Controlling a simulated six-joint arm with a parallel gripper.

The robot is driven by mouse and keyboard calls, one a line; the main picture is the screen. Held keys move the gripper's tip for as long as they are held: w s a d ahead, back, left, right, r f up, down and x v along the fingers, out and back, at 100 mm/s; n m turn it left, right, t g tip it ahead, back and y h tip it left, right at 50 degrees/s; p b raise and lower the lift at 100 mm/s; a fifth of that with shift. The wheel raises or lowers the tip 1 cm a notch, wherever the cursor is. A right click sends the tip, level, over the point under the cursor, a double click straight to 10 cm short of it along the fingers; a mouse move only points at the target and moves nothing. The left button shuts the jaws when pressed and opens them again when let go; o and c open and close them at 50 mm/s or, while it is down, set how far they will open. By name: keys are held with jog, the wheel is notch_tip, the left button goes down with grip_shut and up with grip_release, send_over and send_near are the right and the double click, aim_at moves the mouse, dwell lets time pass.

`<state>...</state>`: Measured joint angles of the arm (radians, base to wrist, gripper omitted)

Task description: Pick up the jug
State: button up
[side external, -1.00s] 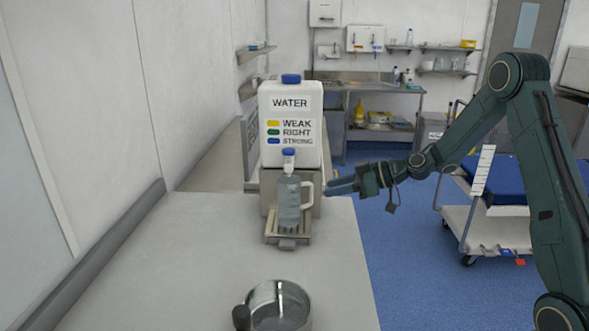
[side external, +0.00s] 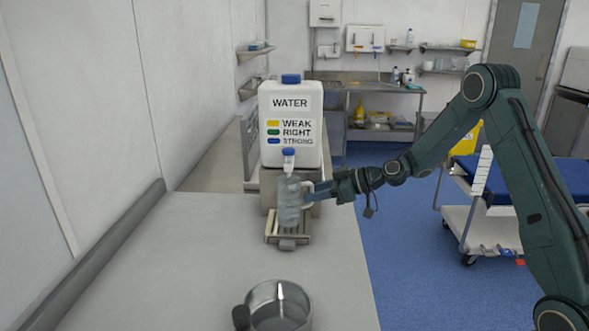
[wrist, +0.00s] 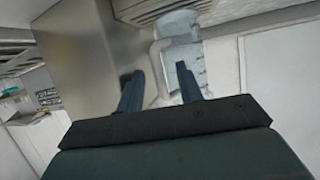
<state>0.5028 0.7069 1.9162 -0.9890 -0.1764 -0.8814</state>
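The clear jug (side external: 288,204) stands upright on a small slatted tray (side external: 273,240), under the tap (side external: 289,156) of the white water container. Its handle is on the right side, toward my gripper (side external: 312,190). My gripper's fingers reach in from the right at the handle's height. In the wrist view, the fingers of my gripper (wrist: 158,85) are apart, with the jug's pale handle (wrist: 158,62) between them and the jug (wrist: 183,45) just beyond. I cannot tell whether either finger touches the handle.
The white water container (side external: 290,105) sits on a metal stand behind the jug. A metal pot (side external: 278,300) with a dark handle stands at the front of the counter (side external: 200,260). The counter left of the jug is clear. A trolley (side external: 500,230) stands at the right.

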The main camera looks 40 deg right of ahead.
jog(key=shift+c, duration=0.3)
grip_shut()
jog(key=shift+r, duration=0.35)
dwell(0.4)
jog(key=s+d, duration=1)
jog(key=s, duration=0.4)
jog(key=shift+s+r, duration=0.4)
dwell(0.7)
dwell(0.8)
